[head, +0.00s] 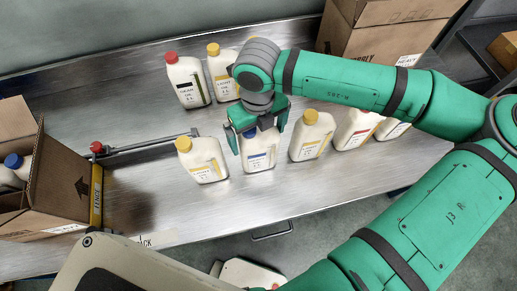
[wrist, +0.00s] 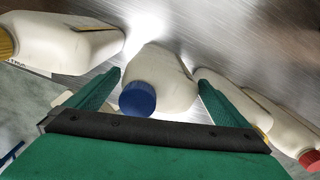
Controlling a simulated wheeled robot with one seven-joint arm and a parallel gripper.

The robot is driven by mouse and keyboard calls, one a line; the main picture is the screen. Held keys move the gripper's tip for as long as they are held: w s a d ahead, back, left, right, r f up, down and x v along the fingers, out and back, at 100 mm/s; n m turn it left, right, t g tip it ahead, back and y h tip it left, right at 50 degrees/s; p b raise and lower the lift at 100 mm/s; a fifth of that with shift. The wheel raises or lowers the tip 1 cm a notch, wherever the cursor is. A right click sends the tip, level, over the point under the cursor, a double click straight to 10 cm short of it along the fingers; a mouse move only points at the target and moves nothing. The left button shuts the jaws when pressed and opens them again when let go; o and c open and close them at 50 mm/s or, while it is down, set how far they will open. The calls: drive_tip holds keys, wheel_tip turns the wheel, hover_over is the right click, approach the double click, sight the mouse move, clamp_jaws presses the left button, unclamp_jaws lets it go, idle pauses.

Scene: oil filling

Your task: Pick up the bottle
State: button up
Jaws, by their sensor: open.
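A white bottle with a blue label (head: 258,158) stands in the front row on the metal table in the head view. Its blue cap (wrist: 137,98) and white body (wrist: 165,75) show in the wrist view. My gripper (head: 258,140) is over this bottle's top, which it hides in the head view. In the wrist view my open gripper (wrist: 158,92) has one green finger on each side of the bottle. I cannot tell whether either finger touches it.
A yellow-capped bottle (head: 203,160) stands close on the left, another (head: 311,135) on the right. More bottles stand behind, including a red-capped one (head: 187,80). Cardboard boxes stand at left (head: 62,180) and back right (head: 370,35). A metal bar (head: 150,147) lies left.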

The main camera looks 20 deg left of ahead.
drive_tip(key=c, duration=1.4)
drive_tip(key=shift+o, duration=0.2)
